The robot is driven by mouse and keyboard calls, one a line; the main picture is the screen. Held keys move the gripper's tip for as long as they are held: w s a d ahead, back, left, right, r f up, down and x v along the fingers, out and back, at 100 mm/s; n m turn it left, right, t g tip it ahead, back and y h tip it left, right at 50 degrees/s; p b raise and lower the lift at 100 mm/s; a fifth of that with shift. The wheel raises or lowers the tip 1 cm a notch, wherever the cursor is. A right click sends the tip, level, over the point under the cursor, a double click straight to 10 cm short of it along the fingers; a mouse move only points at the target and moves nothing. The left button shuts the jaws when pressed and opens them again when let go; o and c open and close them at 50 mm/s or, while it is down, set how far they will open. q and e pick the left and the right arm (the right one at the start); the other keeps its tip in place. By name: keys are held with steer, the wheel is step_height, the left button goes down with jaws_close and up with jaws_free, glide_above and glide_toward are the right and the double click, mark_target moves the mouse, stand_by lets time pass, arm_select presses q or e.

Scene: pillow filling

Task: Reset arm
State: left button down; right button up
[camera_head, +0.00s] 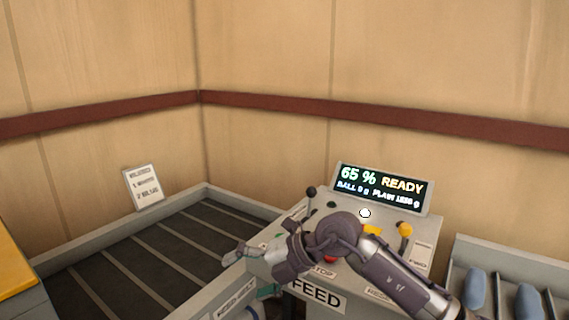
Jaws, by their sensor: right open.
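My right arm reaches in from the lower right across the control console (425,240). My right gripper (236,254) points left, is open and appears empty, at the console's left edge beside the dark slatted bed. My left gripper is not in view. The console screen (380,188) reads 65 % READY, with smaller text below. A black-knobbed lever (311,192) stands up at the console's back left. A yellow-knobbed lever (405,230) stands at its right. A red button (330,259) is partly hidden by my arm, near the STOP label.
A grey-framed bed with dark slats (150,262) fills the left, with a small printed card (143,187) at its back. A yellow-topped surface (14,268) is at the left edge. A tray with blue items (475,287) stands at lower right. Walls close off the back.

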steer(key=s+a+r+m+t+y, duration=0.2)
steer(key=s+r+m+t+y, duration=0.25)
steer(key=r+y, duration=0.5)
steer(key=w+d+m+t+h, duration=0.2)
steer(key=d+m+t+h, duration=0.1)
steer(key=d+m+t, duration=0.65)
steer(key=s+d+f+m+t+h, duration=0.1)
steer(key=d+f+m+h, duration=1.4)
steer(key=f+m+h, duration=0.25)
steer(key=s+d+f+m+g, duration=0.1)
steer(key=s+d+f+g, duration=0.2)
steer(key=s+f+g, duration=0.75)
steer(key=s+d+f+m+g, duration=0.1)
steer(key=s+d+f+g, duration=0.2)
steer(key=s+f, duration=1.1)
steer(key=f, duration=0.8)
steer(key=s+f, duration=0.3)
steer(key=f, duration=0.7)
steer(key=s+d+f+g, duration=0.2)
steer(key=s+f, duration=1.5)
steer(key=f, duration=0.1)
steer(key=shift+d+n, duration=0.2)
steer(key=shift+n, duration=0.25)
